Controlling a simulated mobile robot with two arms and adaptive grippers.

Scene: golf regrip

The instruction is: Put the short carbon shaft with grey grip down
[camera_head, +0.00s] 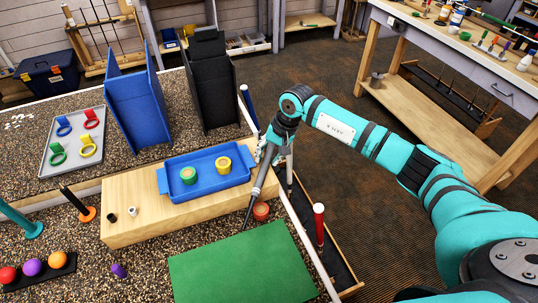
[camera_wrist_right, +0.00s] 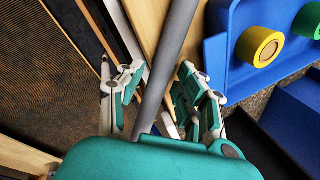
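The short carbon shaft with grey grip (camera_head: 261,180) stands steeply tilted at the right edge of the counter, with its dark thin end low near the green mat. In the right wrist view its grey length (camera_wrist_right: 170,60) runs between the fingers. My right gripper (camera_head: 277,148) is at the shaft's upper part. In the right wrist view the fingers (camera_wrist_right: 161,82) are spread, with a visible gap on either side of the grey length. Whether the shaft's lower end touches anything is unclear. My left gripper is out of view.
A blue tray (camera_head: 163,186) with green and yellow rolls sits on a wooden block left of the shaft. The green mat (camera_head: 242,268) is bare. A red grip (camera_head: 319,224) stands at a dark floor rack (camera_head: 336,262); a blue grip (camera_head: 250,112) stands behind. A red-brown round thing (camera_head: 261,210) is close by.

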